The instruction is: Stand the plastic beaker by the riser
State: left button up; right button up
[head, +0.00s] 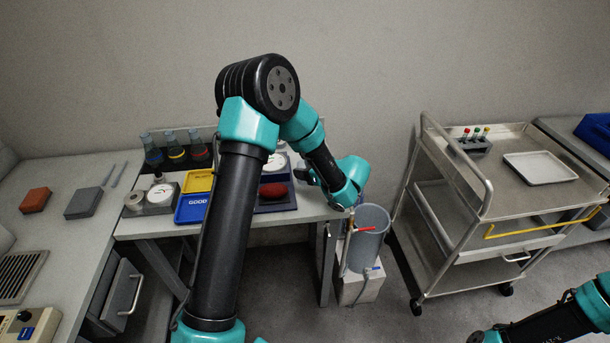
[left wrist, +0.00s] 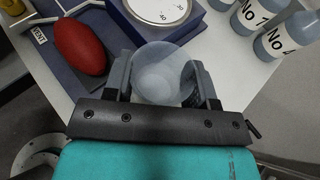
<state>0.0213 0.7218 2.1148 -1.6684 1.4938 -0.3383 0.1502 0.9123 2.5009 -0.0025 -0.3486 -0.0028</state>
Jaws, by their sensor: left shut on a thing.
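My left gripper (left wrist: 163,92) is shut on a translucent plastic beaker (left wrist: 163,72), one finger on each side of it. The beaker is over or on the pale bench top beside a dark blue block (left wrist: 150,32) with a white dial; I cannot tell whether it touches the bench. In the head view my left gripper (head: 306,176) is at the bench's right end, and the beaker is hidden or too small to make out. I cannot tell for sure which thing is the riser. My right gripper is out of view; only part of that arm shows at lower right.
A red oval object (left wrist: 80,46) lies on a blue base left of the beaker. Labelled bottles (left wrist: 292,34) stand to the right. Blue (head: 190,209) and yellow (head: 199,181) trays lie on the bench. A grey bucket (head: 367,232) stands below its right end, near a steel cart (head: 510,180).

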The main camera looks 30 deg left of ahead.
pick_arm(q)
jog(key=shift+w+a, duration=0.35)
jog(key=shift+w, duration=0.15)
jog(key=shift+f, duration=1.8)
jog(key=shift+f, duration=0.1)
jog(key=o, duration=0.9)
jog(key=shift+o, duration=0.2)
jog(key=v, duration=1.2)
